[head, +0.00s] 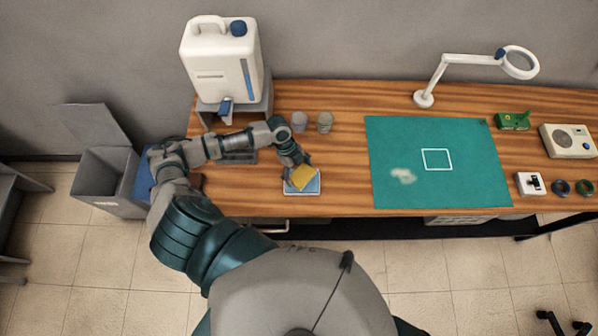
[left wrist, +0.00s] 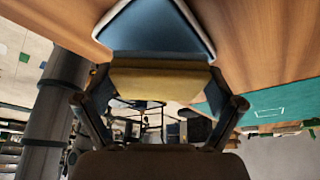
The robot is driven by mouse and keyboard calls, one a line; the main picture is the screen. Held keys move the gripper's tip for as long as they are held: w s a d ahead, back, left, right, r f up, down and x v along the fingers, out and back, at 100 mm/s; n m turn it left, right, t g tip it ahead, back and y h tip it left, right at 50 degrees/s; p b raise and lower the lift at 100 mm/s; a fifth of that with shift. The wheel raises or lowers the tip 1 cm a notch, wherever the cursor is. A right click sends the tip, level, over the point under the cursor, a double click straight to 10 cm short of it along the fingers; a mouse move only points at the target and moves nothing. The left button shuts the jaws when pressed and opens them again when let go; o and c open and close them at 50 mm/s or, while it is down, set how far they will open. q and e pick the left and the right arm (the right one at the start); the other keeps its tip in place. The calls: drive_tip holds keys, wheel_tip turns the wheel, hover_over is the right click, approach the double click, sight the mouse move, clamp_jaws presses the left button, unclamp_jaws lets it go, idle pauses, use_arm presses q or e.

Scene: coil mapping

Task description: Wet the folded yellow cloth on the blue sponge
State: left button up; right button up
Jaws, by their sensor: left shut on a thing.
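The folded yellow cloth (head: 303,178) is in my left gripper (head: 292,168), over the blue sponge (head: 314,187). The sponge lies in a small white-rimmed tray (head: 302,193) near the table's front edge. In the left wrist view, the yellow cloth (left wrist: 160,82) spans between the two fingers of my left gripper (left wrist: 160,86), and the blue sponge (left wrist: 155,30) is just beyond it. The cloth overlaps the sponge in the head view; I cannot tell whether it is pressed on it. My right gripper is not in view.
A white water canister (head: 215,65) stands on a grey stand at the back left. Two cups (head: 312,122) stand behind the tray. A green mat (head: 440,180) with a white square and a pale smudge lies to the right. A magnifier lamp (head: 470,75) stands behind it.

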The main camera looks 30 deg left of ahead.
sight(303, 175)
use_arm(q)
wheel_tip(303, 175, up, 3)
drive_tip(key=shift+a+f+p, duration=0.1)
drive_tip(key=shift+p, duration=0.85)
drive_tip(key=shift+r, duration=0.95)
